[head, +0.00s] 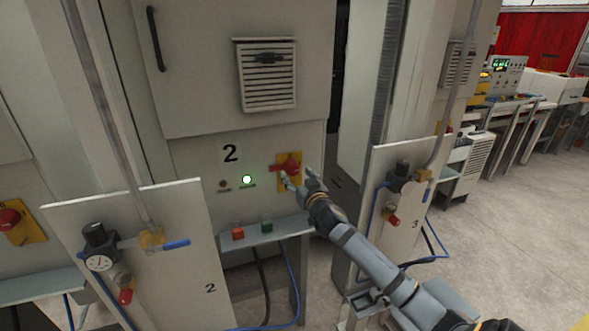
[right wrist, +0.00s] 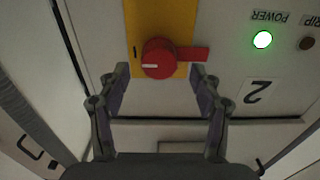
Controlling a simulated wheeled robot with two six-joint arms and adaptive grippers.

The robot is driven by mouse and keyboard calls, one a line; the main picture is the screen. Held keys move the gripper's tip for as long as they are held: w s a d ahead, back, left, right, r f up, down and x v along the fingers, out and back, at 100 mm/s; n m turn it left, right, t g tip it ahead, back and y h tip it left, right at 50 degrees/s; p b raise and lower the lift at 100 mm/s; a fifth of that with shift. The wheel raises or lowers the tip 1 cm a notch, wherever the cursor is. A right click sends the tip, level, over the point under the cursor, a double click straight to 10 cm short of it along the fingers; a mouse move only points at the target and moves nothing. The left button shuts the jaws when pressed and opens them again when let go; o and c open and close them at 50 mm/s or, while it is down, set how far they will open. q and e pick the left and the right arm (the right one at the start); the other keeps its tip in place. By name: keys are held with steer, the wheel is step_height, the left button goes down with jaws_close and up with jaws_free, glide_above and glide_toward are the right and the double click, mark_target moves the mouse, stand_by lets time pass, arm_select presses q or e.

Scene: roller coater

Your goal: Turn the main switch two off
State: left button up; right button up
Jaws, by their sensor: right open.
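The main switch two (head: 291,167) is a red rotary knob on a yellow plate, on the grey cabinet marked 2. Its red handle lies horizontal, pointing left in the head view. The upside-down right wrist view shows the knob (right wrist: 158,60) just beyond the fingertips, with the handle toward the right and a white mark on its left. My right gripper (head: 299,180) is open in front of the switch. Its fingers (right wrist: 160,75) stand to either side of the knob, apart from it. My left gripper is not in view.
A green POWER lamp (head: 247,179) is lit, and a dark lamp (head: 223,184) sits beside it. Below are a red button (head: 238,232) and a green button (head: 267,226) on a shelf. Panels with valves (head: 150,260) stand left and right. Another red switch (head: 10,218) is far left.

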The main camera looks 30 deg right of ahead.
mark_target(292, 168)
steer(key=shift+p+x, duration=0.3)
steer(key=shift+x, duration=1)
steer(key=c, duration=1.1)
